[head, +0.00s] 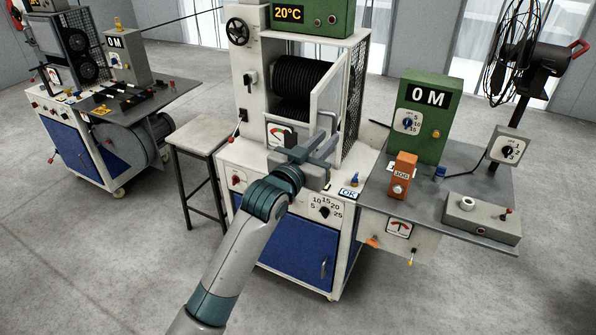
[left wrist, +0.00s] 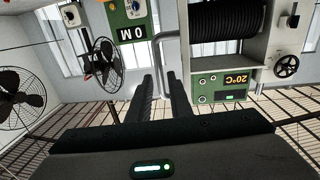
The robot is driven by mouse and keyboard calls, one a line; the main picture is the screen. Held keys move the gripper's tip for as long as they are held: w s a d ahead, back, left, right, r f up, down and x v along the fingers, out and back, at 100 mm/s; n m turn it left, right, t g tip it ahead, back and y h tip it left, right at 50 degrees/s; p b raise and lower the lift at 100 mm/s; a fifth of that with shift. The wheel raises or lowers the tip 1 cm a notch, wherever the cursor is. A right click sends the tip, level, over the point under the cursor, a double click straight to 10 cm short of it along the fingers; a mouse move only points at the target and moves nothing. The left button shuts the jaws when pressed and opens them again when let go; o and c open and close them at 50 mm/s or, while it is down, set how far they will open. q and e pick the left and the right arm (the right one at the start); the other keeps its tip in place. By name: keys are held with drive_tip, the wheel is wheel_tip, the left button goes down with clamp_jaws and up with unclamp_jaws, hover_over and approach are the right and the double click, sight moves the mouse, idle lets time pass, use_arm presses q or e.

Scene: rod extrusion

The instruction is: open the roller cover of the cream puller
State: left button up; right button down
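The cream puller (head: 257,155) stands in the middle of the head view, with ribbed black rollers (head: 297,80) in its upper bay. A pale framed cover (head: 344,78) stands at an angle at the right side of the bay, and the rollers show left of it. A grey bent handle (head: 333,118) is on the cover. My left gripper (head: 328,147) is at the handle's lower end. In the left wrist view its two dark fingers (left wrist: 162,82) are apart, and the grey handle (left wrist: 158,50) reaches down between their tips. Contact cannot be told. My right gripper is out of view.
A grey side table (head: 455,190) at right carries a green 0 M box (head: 424,115), an orange box (head: 401,176) and a grey control box (head: 480,218). A black fan (head: 535,50) stands behind. A stool (head: 195,140) and another machine (head: 90,130) are left.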

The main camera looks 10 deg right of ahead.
use_arm(q)
drive_tip(key=b+v, duration=0.3)
drive_tip(key=v, duration=0.9)
drive_tip(key=shift+a, duration=0.2)
